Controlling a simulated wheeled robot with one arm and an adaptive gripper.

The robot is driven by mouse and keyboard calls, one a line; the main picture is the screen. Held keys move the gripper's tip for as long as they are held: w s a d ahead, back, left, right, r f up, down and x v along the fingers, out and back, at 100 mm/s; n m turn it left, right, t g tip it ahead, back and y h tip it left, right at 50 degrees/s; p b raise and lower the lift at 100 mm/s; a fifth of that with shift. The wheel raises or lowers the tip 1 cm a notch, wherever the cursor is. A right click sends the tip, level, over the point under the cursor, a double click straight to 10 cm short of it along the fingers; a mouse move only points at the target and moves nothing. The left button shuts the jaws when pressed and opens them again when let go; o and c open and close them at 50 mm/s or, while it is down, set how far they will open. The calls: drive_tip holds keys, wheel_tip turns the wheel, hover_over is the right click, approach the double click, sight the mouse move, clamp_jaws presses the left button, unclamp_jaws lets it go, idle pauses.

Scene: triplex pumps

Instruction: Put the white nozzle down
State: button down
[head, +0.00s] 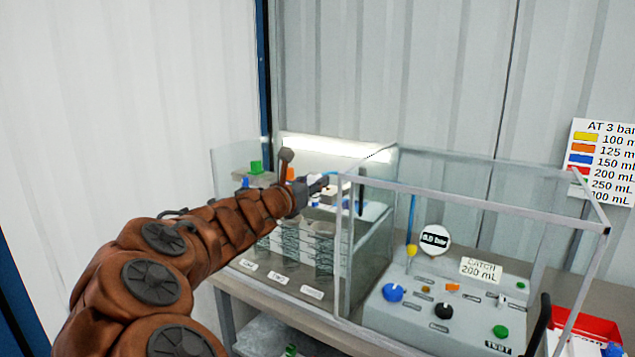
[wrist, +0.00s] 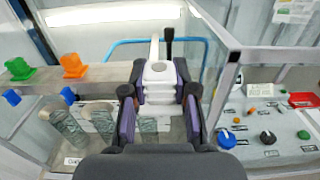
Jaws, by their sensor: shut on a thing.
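In the wrist view, my gripper (wrist: 160,100) is shut on the white nozzle (wrist: 159,76), with a dark finger on each side of its body. The nozzle's narrow white end points away from me, beside a black stick-like part. A blue hose (wrist: 125,43) curves behind it. In the head view, my gripper (head: 305,195) is held above the clear-walled pump case at the middle. The nozzle is too small and hidden there to make out.
Green (wrist: 20,70) and orange (wrist: 73,66) fittings sit on a ledge at left, above clear cylinders (wrist: 68,128). A clear-walled test box with a knob panel (head: 430,310) stands at right. A red tray (head: 590,325) lies at far right.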

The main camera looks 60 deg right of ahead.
drive_tip(key=shift+s+a+r, duration=0.1)
drive_tip(key=shift+s+a, duration=0.1)
drive_tip(key=shift+a, duration=0.35)
drive_tip(key=shift+s+a, duration=0.15)
drive_tip(key=shift+a, duration=0.35)
drive_tip(key=w+a+f+n+t+y, duration=0.1)
drive_tip(key=w+a+f+n+t, duration=0.3)
drive_tip(key=w+a+f, duration=1.4)
drive_tip(key=w+a+f+n+t+y, duration=0.1)
drive_tip(key=a+f, duration=0.3)
drive_tip(key=a, duration=0.4)
drive_tip(key=w+a+f+n+t+y, duration=0.1)
drive_tip(key=w+a+f+t, duration=0.1)
drive_tip(key=a+f, duration=0.3)
drive_tip(key=w+a+f+n+t, duration=0.1)
drive_tip(key=a+f+t, duration=0.2)
drive_tip(key=a, duration=0.9)
drive_tip(key=shift+w+f+y, duration=0.25)
drive_tip(key=shift+f+y, duration=0.15)
drive_tip(key=shift+f, duration=0.5)
drive_tip(key=shift+r, duration=0.1)
